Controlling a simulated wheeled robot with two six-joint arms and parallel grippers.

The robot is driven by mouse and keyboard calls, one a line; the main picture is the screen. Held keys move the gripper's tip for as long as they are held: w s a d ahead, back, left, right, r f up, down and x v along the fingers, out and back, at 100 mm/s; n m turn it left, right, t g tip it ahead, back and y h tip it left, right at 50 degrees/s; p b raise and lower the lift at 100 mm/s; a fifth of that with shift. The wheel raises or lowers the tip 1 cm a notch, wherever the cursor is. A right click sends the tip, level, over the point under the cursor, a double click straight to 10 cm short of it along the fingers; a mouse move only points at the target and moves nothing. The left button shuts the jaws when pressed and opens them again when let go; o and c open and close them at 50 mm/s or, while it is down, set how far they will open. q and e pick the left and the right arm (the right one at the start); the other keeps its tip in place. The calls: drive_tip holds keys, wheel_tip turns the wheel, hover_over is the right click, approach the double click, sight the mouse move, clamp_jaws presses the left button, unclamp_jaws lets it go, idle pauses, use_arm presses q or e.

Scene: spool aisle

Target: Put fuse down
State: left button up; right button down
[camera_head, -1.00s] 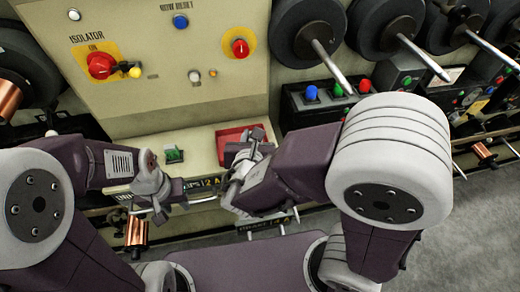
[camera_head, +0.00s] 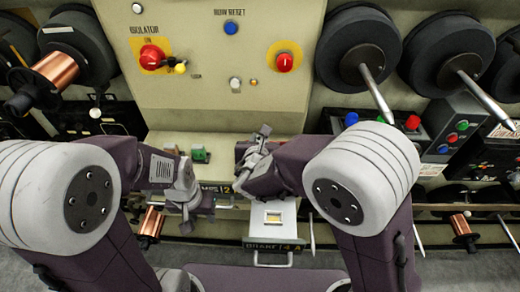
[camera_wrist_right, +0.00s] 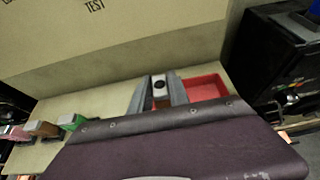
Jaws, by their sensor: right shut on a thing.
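My right gripper (camera_head: 258,148) is over the shelf below the control panel. In the right wrist view its fingers (camera_wrist_right: 159,92) are shut on the fuse (camera_wrist_right: 159,84), a small piece with a pale top, a dark round spot and brown below. A red tray (camera_wrist_right: 207,88) lies just right of the fingers; I cannot tell whether the fuse touches the shelf. A green-topped block (camera_wrist_right: 72,122) stands left on the shelf and also shows in the head view (camera_head: 200,154). My left gripper (camera_head: 192,203) hangs at the shelf's front edge; its jaw opening is unclear.
The panel behind carries a red isolator knob (camera_head: 151,56), a second red knob (camera_head: 284,62) and a blue button (camera_head: 231,28). A pale unit labelled BRAKE (camera_head: 274,225) sits below the shelf. Dark spools (camera_head: 358,48) with projecting rods stand at the right, a copper spool (camera_head: 55,70) at the left.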

wheel_tip(320, 180, down, 3)
drive_tip(key=shift+s+d+f+b, duration=0.1)
drive_tip(key=shift+d+f+b, duration=0.1)
drive_tip(key=shift+b, duration=0.2)
drive_tip(key=shift+a+f, duration=0.15)
drive_tip(key=shift+f, duration=0.2)
drive_tip(key=c, duration=1.3)
unclamp_jaws()
drive_tip(key=shift+f, duration=0.1)
drive_tip(key=shift+o, duration=0.2)
